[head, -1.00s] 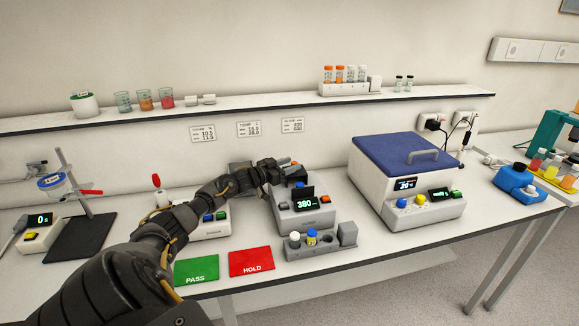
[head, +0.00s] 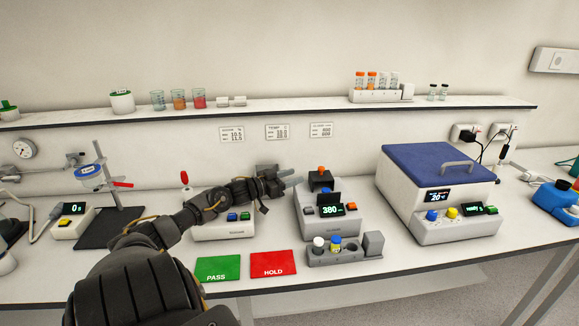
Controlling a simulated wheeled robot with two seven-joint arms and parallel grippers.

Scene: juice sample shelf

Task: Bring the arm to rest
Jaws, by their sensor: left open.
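My left arm reaches in from the lower left. Its gripper (head: 290,180) is open, with nothing seen between its fingers. It is just left of the grey instrument (head: 345,222) whose display reads 380. That instrument has a black holder (head: 321,182) on top, with an orange cap (head: 321,169) showing above it. Part of the smaller white device (head: 224,231) is hidden behind my arm. My right gripper is not in view.
A grey rack (head: 348,256) with a white-capped and a yellow vial stands in front of the instrument. Green PASS (head: 217,269) and red HOLD (head: 273,263) mats lie near the front edge. A blue-lidded box (head: 441,165) stands right. A stand (head: 105,180) is left.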

